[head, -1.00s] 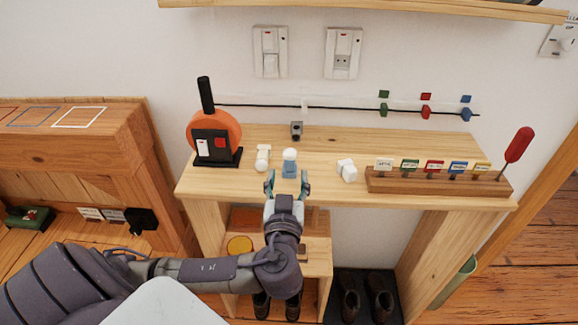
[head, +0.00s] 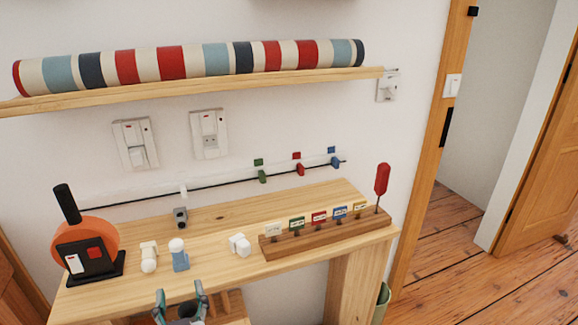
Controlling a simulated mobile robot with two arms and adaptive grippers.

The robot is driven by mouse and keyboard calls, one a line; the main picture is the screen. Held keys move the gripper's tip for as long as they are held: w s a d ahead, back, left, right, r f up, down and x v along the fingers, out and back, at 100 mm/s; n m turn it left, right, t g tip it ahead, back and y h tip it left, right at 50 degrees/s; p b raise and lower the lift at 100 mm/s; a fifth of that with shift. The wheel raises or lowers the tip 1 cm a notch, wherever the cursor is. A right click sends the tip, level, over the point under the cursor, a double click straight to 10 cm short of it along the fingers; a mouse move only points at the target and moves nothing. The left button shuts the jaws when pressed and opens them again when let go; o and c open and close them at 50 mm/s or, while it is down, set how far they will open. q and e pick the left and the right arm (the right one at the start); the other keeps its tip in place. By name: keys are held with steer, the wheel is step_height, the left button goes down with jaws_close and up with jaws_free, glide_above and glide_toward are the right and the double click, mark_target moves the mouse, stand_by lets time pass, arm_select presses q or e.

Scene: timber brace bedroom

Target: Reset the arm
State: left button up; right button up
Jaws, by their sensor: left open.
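My left gripper (head: 181,299) is at the bottom of the head view, in front of the wooden table's (head: 221,269) near edge. Its two fingers are spread apart with nothing between them. A small blue piece with a white round top (head: 179,255) stands on the table beyond the fingers, apart from them. Most of my left arm is below the picture. My right gripper does not show.
An orange disc device (head: 88,243) stands left, a wooden rack of coloured tags (head: 325,234) right. A shelf (head: 200,86) with a striped roll (head: 190,62) hangs above. Open floor (head: 450,240) lies right.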

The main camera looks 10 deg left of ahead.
arm_select(q)
steer(key=s+d+f+m+g+h, duration=0.35)
steer(key=s+f+g+h, duration=0.2)
steer(key=s+f, duration=0.4)
steer(key=s+d+f+m+g+h, duration=0.35)
steer(key=s+f+m+g, duration=0.2)
steer(key=f, duration=0.65)
step_height(320, 180, down, 21)
steer(key=s+g+p, duration=0.2)
steer(key=p, duration=0.1)
steer(key=s+a+f+g+p, duration=0.1)
steer(key=s+a+f+p, duration=0.2)
steer(key=s+f, duration=1.1)
steer(key=s, duration=0.2)
steer(key=shift+s+a, duration=0.3)
steer(key=shift+a, duration=0.1)
steer(key=shift+o, duration=0.4)
steer(key=shift+r, duration=0.1)
